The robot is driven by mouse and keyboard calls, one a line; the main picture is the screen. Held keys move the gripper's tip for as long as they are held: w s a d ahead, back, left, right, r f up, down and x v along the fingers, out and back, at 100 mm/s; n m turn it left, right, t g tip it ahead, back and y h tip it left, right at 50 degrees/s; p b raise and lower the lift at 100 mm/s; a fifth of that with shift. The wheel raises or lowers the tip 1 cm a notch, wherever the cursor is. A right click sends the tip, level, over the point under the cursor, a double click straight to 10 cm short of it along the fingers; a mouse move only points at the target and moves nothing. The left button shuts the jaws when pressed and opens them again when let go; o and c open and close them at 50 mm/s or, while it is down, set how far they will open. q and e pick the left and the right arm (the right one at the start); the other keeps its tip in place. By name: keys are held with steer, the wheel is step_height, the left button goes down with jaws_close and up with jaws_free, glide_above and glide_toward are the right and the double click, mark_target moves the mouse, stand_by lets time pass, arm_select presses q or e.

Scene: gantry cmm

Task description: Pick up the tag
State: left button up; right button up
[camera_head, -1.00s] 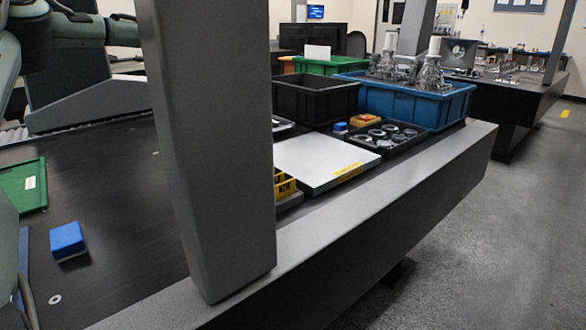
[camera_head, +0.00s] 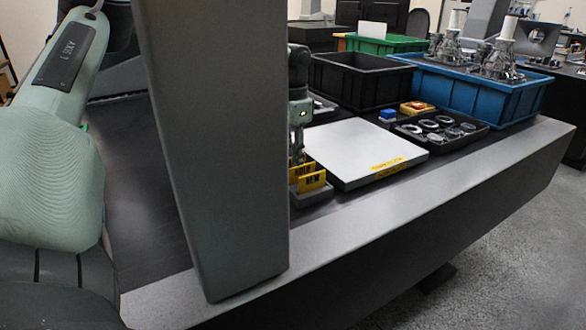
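Yellow tags (camera_head: 312,181) stand upright in a small grey holder (camera_head: 315,197) beside the grey column, near the front edge of the table. My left arm comes in from the left and passes behind the column. My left gripper (camera_head: 297,155) shows just right of the column, pointing down, with its fingertips at or just above the rear yellow tag. The column hides part of the gripper and the holder's left side. I cannot tell whether the fingers touch a tag or how far apart they are. My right gripper is not in view.
The thick grey column (camera_head: 215,150) stands in the foreground. A white plate (camera_head: 360,150) lies right of the tags. Behind it are a black tray (camera_head: 473,146) of metal rings, a black crate (camera_head: 360,86), a blue crate (camera_head: 470,92) and a green crate (camera_head: 385,44).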

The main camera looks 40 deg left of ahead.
arm_select(q)
steer(key=shift+f, duration=0.2)
jaws_close()
step_height(320, 180, up, 10)
steer(key=shift+r+p, duration=0.1)
steer(key=shift+p, duration=0.35)
step_height(320, 180, up, 4)
steer(key=p, duration=0.5)
steer(key=shift+r+p, duration=0.2)
steer(key=shift+p, duration=0.1)
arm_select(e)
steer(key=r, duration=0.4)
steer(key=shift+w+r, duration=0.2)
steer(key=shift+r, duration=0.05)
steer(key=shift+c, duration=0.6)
